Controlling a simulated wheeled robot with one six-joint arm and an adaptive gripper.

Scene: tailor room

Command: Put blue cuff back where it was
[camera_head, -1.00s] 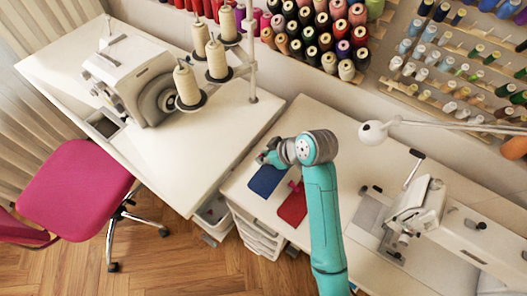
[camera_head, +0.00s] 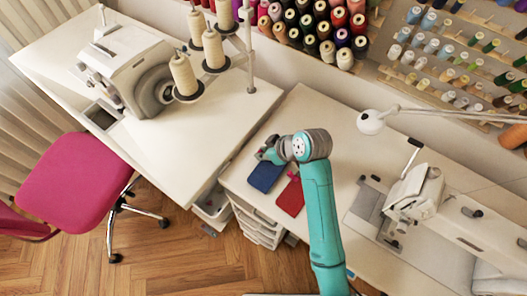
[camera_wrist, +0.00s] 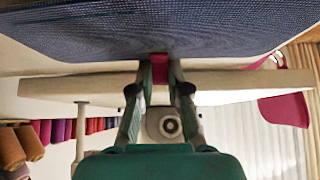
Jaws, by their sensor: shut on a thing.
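The blue cuff (camera_head: 265,177) is a flat dark blue piece at the left end of the right-hand white table. My gripper (camera_head: 266,153) is above its far edge. In the wrist view my gripper (camera_wrist: 160,82) is shut on a small magenta tab (camera_wrist: 159,67) at the blue cuff (camera_wrist: 160,30), whose woven cloth fills the top of the picture. I cannot tell whether the cuff touches the tabletop. The red cuff (camera_head: 290,198) lies just right of the blue one, with a small pink tab at its far edge.
The white table (camera_head: 325,125) is bare behind my arm. A sewing machine (camera_head: 420,190) and a lamp (camera_head: 370,122) stand to the right. White drawers (camera_head: 255,225) are below the table's left end. An overlocker (camera_head: 145,75) is on the left table; a pink chair (camera_head: 75,180) stands before it.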

